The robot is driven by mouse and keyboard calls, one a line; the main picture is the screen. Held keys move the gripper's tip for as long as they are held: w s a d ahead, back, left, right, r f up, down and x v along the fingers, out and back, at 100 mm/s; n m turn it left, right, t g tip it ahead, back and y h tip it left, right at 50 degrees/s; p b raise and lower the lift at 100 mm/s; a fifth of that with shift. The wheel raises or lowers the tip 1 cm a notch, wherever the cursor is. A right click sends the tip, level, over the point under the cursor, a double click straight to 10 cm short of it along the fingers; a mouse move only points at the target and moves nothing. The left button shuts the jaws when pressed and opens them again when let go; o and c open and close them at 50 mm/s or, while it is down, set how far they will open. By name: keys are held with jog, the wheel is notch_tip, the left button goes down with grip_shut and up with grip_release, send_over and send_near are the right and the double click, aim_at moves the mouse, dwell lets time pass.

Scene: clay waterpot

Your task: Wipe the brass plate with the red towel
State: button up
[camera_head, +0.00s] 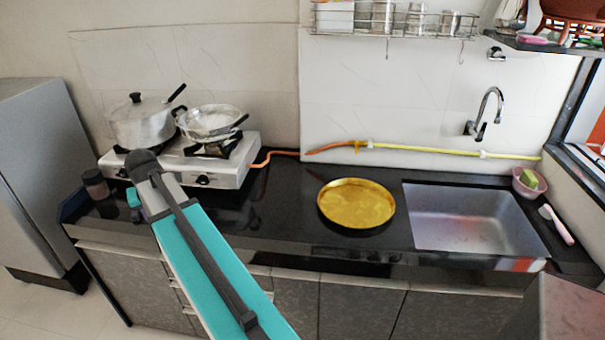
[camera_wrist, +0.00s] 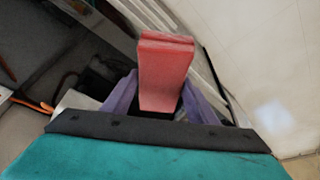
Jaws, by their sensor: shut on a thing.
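The brass plate (camera_head: 357,205) is round and golden, with a low rim. It lies flat on the black counter, left of the sink, and its face is bare. My gripper (camera_wrist: 160,100) has purple fingers and is shut on the red towel (camera_wrist: 165,65), which looks like a folded red slab standing up between the fingers. In the head view my teal arm crosses the front left of the counter, and neither the fingers nor the towel can be made out there. The plate does not show clearly in the wrist view.
A white stove (camera_head: 215,170) with a lidded pot (camera_head: 140,125) and a pan (camera_head: 212,122) stands at the left. A steel sink (camera_head: 470,220) is right of the plate. An orange and yellow hose (camera_head: 420,150) runs along the wall. Black counter (camera_head: 275,205) is clear left of the plate.

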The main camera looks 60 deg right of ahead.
jog(key=s+d+f+m+g+h, duration=0.1)
jog(key=s+d+m, duration=0.2)
jog(key=d, duration=0.7)
jog(key=s+d+f+m+p, duration=0.1)
jog(key=s+d+m, duration=0.15)
jog(key=d, duration=0.75)
jog(key=s+d+f+m+g+h, duration=0.1)
jog(key=s+d+m, duration=0.25)
jog(key=d, duration=0.75)
jog(key=s+d+f+m+g, duration=0.2)
jog(key=s+d+m, duration=0.4)
jog(key=s+d, duration=1.7)
jog(key=shift+d+f+m+g+p, duration=0.4)
jog(key=shift+f+p, duration=0.05)
jog(key=shift+f, duration=0.15)
jog(key=shift+f, duration=0.15)
